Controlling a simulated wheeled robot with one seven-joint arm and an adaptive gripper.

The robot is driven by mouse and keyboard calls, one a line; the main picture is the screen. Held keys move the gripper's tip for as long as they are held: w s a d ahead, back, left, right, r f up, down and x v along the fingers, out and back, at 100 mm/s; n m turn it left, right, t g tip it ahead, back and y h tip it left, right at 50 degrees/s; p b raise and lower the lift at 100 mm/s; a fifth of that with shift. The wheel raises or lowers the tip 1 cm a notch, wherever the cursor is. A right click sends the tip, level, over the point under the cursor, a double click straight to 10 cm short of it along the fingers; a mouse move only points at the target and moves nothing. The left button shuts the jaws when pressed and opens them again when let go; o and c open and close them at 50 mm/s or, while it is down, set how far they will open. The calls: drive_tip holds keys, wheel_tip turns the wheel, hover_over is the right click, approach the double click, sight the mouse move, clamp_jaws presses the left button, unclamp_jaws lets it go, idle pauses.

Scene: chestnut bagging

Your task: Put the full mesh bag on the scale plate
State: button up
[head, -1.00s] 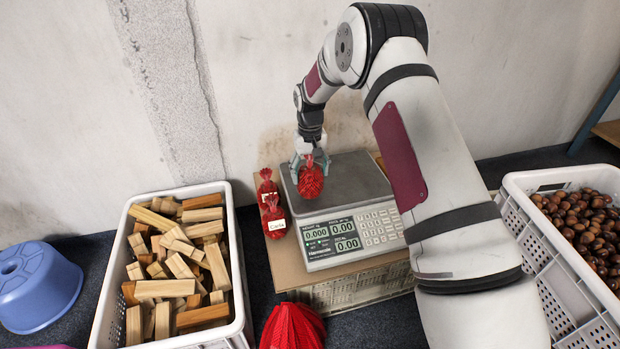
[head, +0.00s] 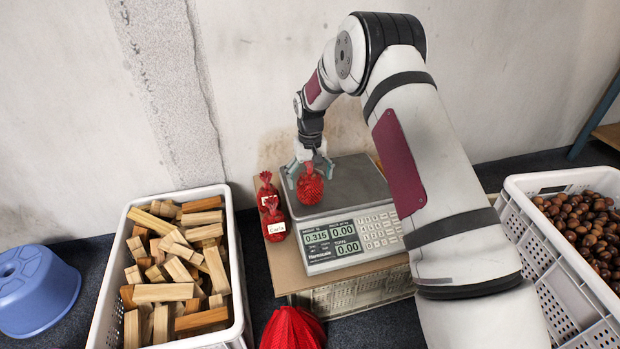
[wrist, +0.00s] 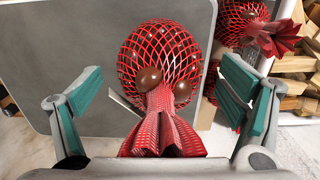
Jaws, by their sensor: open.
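The full mesh bag (head: 309,189) is red and netted, and it rests on the grey scale plate (head: 352,186) near its left side. In the wrist view the bag (wrist: 158,62) shows brown chestnuts through the net, with its gathered neck toward me. The plate (wrist: 62,60) lies under it. My gripper (head: 309,173) is just above the bag at its neck. In the wrist view its teal-padded fingers (wrist: 165,95) stand apart on both sides of the neck, with gaps. The scale display (head: 318,237) reads 0.315.
Two more red bags stand left of the scale, one labelled bag (head: 273,220) in front of another (head: 266,190). A crate of wood blocks (head: 235,290) is at left, a crate of chestnuts (head: 520,190) at right. Red netting (head: 292,328) lies in front; a blue stool (head: 38,285) stands far left.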

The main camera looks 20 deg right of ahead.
wheel_tip(320, 180, up, 12)
drive_tip(key=p, duration=0.4)
drive_tip(key=shift+r, duration=0.1)
drive_tip(key=s+r, duration=2.2)
drive_tip(key=s, duration=0.2)
drive_tip(key=s+f, duration=0.1)
drive_tip(key=s, duration=2.8)
drive_tip(key=shift+f, duration=0.35)
drive_tip(key=shift+a+r, duration=0.1)
